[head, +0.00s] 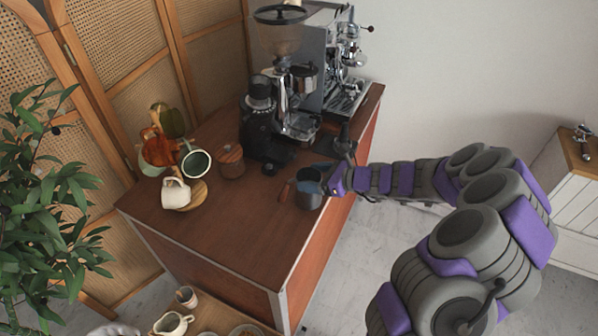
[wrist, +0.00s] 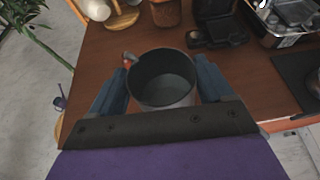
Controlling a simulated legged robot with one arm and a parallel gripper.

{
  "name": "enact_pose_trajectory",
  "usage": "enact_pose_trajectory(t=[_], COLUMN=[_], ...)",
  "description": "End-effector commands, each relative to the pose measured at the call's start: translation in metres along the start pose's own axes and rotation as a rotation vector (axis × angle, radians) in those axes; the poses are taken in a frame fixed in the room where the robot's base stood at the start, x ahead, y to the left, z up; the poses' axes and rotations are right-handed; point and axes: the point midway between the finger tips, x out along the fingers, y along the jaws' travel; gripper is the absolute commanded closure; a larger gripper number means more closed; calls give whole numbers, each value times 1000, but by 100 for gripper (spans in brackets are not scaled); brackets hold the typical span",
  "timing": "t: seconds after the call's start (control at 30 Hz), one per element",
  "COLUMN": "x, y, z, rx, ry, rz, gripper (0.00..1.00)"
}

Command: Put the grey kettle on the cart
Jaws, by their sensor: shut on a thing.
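The grey kettle (head: 308,190) is at the right edge of the wooden cart top (head: 235,235) in the head view. It is upright, and I cannot tell whether its base touches the surface. My gripper (head: 325,180) reaches in from the right and is shut on the kettle. In the wrist view my blue fingers (wrist: 160,88) are on either side of it. The kettle's lower part is partly hidden by the gripper there.
A coffee grinder (head: 262,120) and an espresso machine (head: 340,75) stand at the back of the cart. The cart's front middle is clear. A plant (head: 45,210) stands left.

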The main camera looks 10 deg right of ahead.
Motion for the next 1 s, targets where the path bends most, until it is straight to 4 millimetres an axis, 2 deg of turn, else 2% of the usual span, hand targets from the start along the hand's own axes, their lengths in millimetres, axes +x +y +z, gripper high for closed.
enact_pose_trajectory(t=[0.17,0.53,1.0], x=[6,30,59], y=[-12,-71,-135], z=[5,8,14], rx=[5,2,1], ry=[0,2,-1], rz=[-3,-6,-6], gripper=[96,96,96])
